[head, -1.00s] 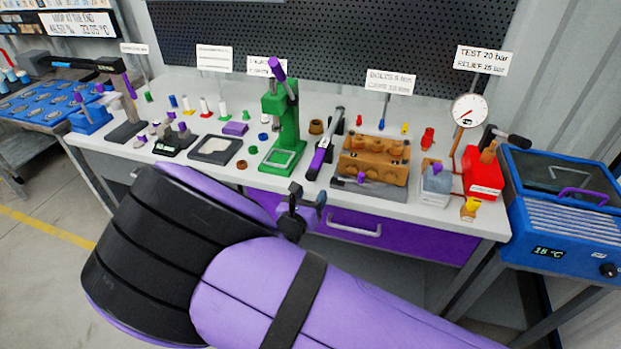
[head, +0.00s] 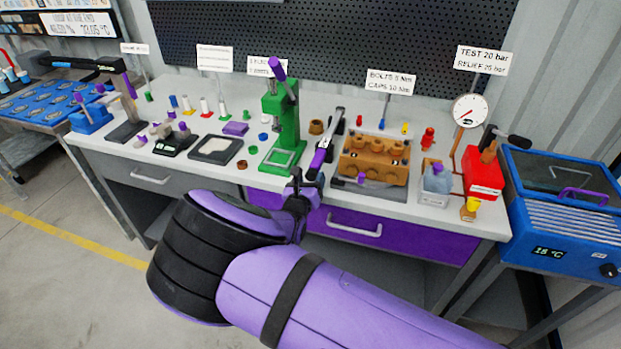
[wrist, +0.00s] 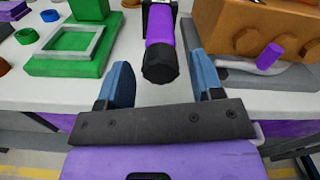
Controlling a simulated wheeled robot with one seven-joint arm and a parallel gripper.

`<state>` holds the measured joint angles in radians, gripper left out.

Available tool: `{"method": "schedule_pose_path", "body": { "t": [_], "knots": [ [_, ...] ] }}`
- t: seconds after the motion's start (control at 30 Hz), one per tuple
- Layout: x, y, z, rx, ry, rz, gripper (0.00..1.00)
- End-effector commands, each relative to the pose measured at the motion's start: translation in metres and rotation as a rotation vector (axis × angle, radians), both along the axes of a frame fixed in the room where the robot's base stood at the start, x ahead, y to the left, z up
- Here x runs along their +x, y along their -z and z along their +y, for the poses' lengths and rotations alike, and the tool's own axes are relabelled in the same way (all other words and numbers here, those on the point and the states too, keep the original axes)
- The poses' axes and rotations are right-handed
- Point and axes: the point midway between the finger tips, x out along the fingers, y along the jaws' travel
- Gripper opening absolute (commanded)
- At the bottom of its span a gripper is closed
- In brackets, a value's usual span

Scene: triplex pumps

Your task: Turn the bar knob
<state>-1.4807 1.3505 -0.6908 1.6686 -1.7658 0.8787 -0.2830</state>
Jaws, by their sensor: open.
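A black ribbed end knob (wrist: 160,66) sits on the near end of a purple-handled tool (head: 320,155) that lies on the bench pointing towards me. No label marks it as the bar knob. My gripper (head: 303,186) is at the bench's front edge, just short of this tool. In the wrist view my gripper (wrist: 163,82) is open, its two blue fingers apart. The end knob shows between and slightly beyond the fingertips, nearer the left finger; contact is not visible.
A green press (head: 281,125) stands left of the tool. A brown block (head: 375,158) on a grey plate stands close on its right. A red unit (head: 484,178) and a round gauge (head: 469,111) are further right. A purple drawer (head: 400,236) lies below the bench edge.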

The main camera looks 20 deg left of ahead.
Motion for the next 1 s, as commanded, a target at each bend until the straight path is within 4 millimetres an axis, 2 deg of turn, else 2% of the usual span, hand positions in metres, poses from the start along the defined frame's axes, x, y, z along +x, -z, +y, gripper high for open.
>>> {"method": "schedule_pose_path", "body": {
  "t": [0.13,0.4,0.6,1.0],
  "knots": [
    [0.0068,0.0001,-0.0005,0.0,0.001,0.001,0.6],
    [0.0074,-0.0002,-0.0005,0.0,0.001,0.0,0.58],
    [0.0072,-0.0003,-0.0003,0.0,0.001,0.0,0.12],
    [0.0073,-0.0006,-0.0003,0.059,0.001,0.0,0.11]
  ]
}}
